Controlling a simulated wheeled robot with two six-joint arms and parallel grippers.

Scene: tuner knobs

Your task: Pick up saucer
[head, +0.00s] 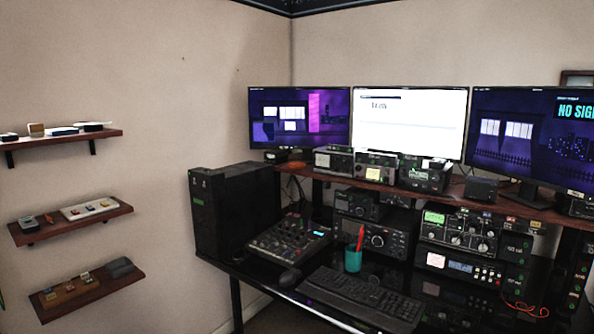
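I cannot make out a saucer for certain in the head view. A small brownish flat item (292,165) lies at the left end of the wooden desk shelf, below the left monitor, but it is too small to identify. Neither of my grippers shows in the head view.
A black desk holds a PC tower (232,210), a mixer (289,241), a keyboard (362,296), a mouse (290,277) and a teal cup (353,260) with a red item. Radios and three monitors stand behind. Three wall shelves (75,231) at left hold small items.

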